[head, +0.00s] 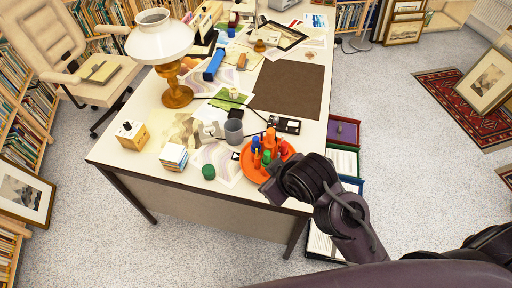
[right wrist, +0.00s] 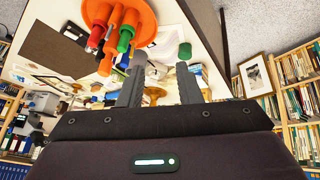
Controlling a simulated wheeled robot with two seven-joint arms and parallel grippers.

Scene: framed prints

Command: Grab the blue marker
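The blue marker (head: 256,142) stands among red, green and orange markers on a round orange tray (head: 245,172) at the desk's near right corner. In the right wrist view a small blue part (right wrist: 124,61) shows beside the green marker (right wrist: 126,38), and the orange tray (right wrist: 147,18) is at the top. My right gripper (head: 268,184) is at the near edge of the tray, close to the markers. In its wrist view its two fingers (right wrist: 161,70) are apart with nothing between them. My left gripper is not in view.
A grey cup (head: 234,131), a green cylinder (head: 208,172) and a stack of note blocks (head: 173,156) stand left of the tray. A white lamp (head: 160,40) is farther back. The brown desk mat (head: 288,88) is clear.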

